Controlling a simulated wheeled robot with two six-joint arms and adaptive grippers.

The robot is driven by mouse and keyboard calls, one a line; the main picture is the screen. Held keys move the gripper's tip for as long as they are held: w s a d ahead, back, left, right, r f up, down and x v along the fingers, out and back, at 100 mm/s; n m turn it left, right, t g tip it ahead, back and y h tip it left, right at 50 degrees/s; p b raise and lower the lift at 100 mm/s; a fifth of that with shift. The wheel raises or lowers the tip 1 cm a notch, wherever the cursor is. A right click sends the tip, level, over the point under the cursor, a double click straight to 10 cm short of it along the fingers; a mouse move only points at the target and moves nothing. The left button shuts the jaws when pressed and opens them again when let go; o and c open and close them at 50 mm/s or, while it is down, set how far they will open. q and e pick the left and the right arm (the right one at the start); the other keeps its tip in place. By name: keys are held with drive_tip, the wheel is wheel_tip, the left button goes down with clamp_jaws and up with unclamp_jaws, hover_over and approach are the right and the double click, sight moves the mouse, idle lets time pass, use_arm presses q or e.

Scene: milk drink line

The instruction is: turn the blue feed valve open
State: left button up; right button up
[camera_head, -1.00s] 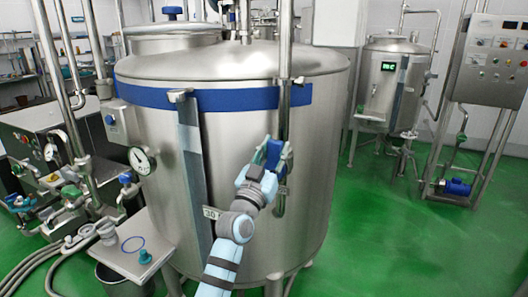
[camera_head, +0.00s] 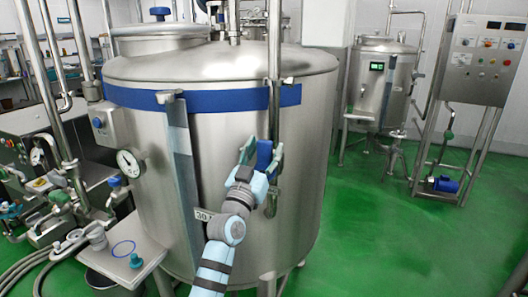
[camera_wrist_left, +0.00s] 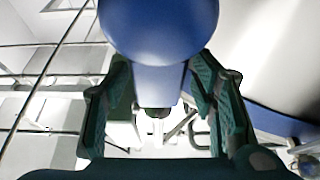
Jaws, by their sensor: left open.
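The blue feed valve handle (camera_head: 264,156) is on the vertical steel pipe at the front right of the large tank. It fills the upper middle of the left wrist view (camera_wrist_left: 158,32), with a narrower blue part below its rounded end. My left gripper (camera_head: 261,160) is at the handle, its jaws apart on either side of it. In the left wrist view the two dark green fingers (camera_wrist_left: 160,100) flank the narrower blue part. I cannot tell whether either finger touches it. My right gripper is not in view.
The large steel tank (camera_head: 240,210) with a blue band stands right behind the valve. A gauge (camera_head: 130,163) and a small side table (camera_head: 150,250) are at left. A smaller tank (camera_head: 380,85) and a control cabinet (camera_head: 487,60) stand at the back right. Green floor at right is clear.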

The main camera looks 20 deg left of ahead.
use_arm(q)
drive_tip(key=v, duration=1.2)
wheel_tip(320, 180, down, 24)
drive_tip(key=w+a+n+g+y, duration=0.1)
drive_tip(key=w+n+g+y, duration=0.15)
drive_tip(key=g, duration=0.35)
drive_tip(key=s+a+f+g, duration=0.15)
drive_tip(key=s+f, duration=0.25)
drive_tip(key=f, duration=0.5)
drive_tip(key=s+f+g, duration=0.3)
drive_tip(key=s+f, duration=0.2)
drive_tip(key=f, duration=0.3)
drive_tip(key=s+a+f+g, duration=0.15)
drive_tip(key=s+f, duration=0.25)
drive_tip(key=f, duration=0.5)
drive_tip(key=s+a+f+m+g, duration=0.1)
drive_tip(key=s+f+g, duration=0.1)
drive_tip(key=s+f, duration=0.5)
drive_tip(key=s+a+f+g, duration=0.15)
drive_tip(key=s+f, duration=0.25)
drive_tip(key=s, duration=0.5)
drive_tip(key=s+a+f+g, duration=0.1)
drive_tip(key=s+f+g, duration=0.1)
drive_tip(key=s, duration=0.9)
drive_tip(key=s+a+f+g+y, duration=0.1)
drive_tip(key=s+f+g, duration=0.2)
drive_tip(key=s, duration=0.9)
drive_tip(key=shift+s+f+m, duration=0.2)
drive_tip(key=shift+f+m, duration=0.15)
drive_tip(key=shift+f, duration=0.1)
